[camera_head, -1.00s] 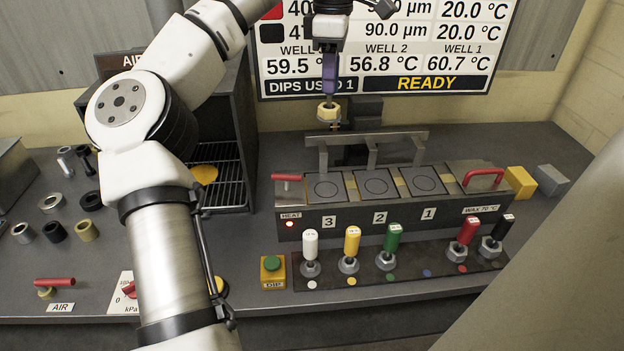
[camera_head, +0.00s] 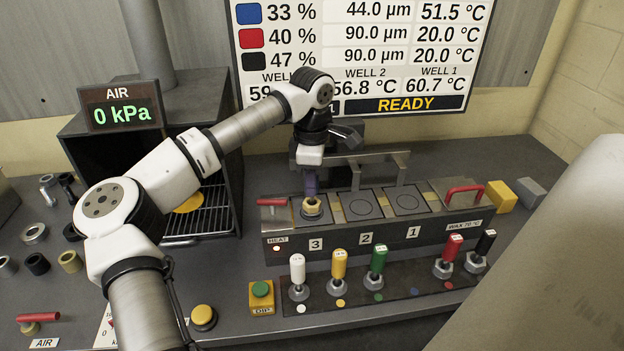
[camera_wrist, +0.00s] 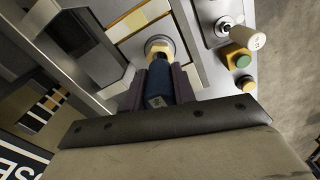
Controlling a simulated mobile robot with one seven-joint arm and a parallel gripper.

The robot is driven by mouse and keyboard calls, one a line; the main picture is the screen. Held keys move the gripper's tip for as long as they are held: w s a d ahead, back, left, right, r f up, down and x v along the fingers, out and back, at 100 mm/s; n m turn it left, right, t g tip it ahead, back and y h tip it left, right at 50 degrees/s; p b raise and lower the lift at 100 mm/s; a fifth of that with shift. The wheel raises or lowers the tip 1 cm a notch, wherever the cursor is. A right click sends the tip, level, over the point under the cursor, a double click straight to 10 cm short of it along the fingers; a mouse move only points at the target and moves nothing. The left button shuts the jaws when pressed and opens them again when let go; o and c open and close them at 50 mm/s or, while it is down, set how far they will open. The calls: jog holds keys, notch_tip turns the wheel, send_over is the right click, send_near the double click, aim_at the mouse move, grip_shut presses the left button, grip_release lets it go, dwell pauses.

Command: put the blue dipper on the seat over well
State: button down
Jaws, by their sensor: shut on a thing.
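My gripper (camera_head: 310,183) is shut on the blue dipper, pointing down over the left part of the wax bath. In the wrist view the dipper's dark blue handle (camera_wrist: 158,85) stands between the purple fingers (camera_wrist: 182,84). The collar and gripper hide most of well 3. Wells 2 (camera_head: 362,205) and 1 (camera_head: 407,202) are uncovered.
White (camera_head: 297,268), yellow (camera_head: 339,264), green (camera_head: 378,258), red (camera_head: 453,247) and black (camera_head: 485,243) dippers stand in the front rack, with a gap by the blue dot. A metal bracket (camera_head: 375,158) stands behind the wells. The oven (camera_head: 215,125) is left. The board (camera_head: 400,45) reads READY.

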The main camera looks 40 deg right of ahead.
jog(key=shift+f, duration=0.35)
jog(key=shift+f, duration=0.25)
jog(key=c, duration=1.1)
grip_release()
jog(key=shift+r, duration=0.1)
jog(key=shift+c, duration=0.2)
